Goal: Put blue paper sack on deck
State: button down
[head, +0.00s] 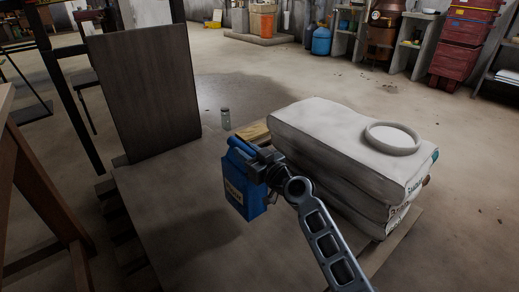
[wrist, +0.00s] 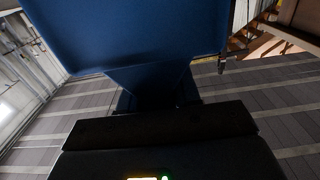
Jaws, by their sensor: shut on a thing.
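The blue paper sack (head: 236,190) is upright, with a pale label on its front. My gripper (head: 257,168) is shut on its upper right side. The sack appears over the flat brown-grey deck (head: 165,205), with a dark shadow to its lower left; a gap under it is hard to judge. In the wrist view the blue sack (wrist: 130,30) fills the top middle, narrowing down to my dark gripper (wrist: 155,100). The fingertips are hidden there.
A tall dark board (head: 145,85) stands at the deck's back left. Stacked white sacks (head: 325,150) with a pale round ring (head: 392,138) on top lie at right. The deck's front left is bare.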

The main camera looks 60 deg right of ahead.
aim_at(249, 186)
jog(key=w, duration=0.1)
jog(key=w+a+f, duration=0.2)
jog(key=w, duration=0.1)
jog(key=shift+a+f+b, duration=0.1)
jog(key=shift+a+b, duration=0.05)
jog(key=shift+b, duration=0.15)
jog(key=shift+f+b, duration=1.25)
jog(key=shift+f, duration=0.85)
jog(key=c, duration=0.8)
grip_release()
jog(key=shift+s+f, duration=0.15)
jog(key=shift+f, duration=0.1)
jog(key=shift+r, duration=0.15)
jog(key=b+v, duration=0.1)
jog(key=v, duration=0.9)
jog(key=shift+s+a, duration=0.15)
jog(key=shift+s, duration=0.15)
jog(key=shift+s+a, duration=0.15)
jog(key=shift+s, duration=0.5)
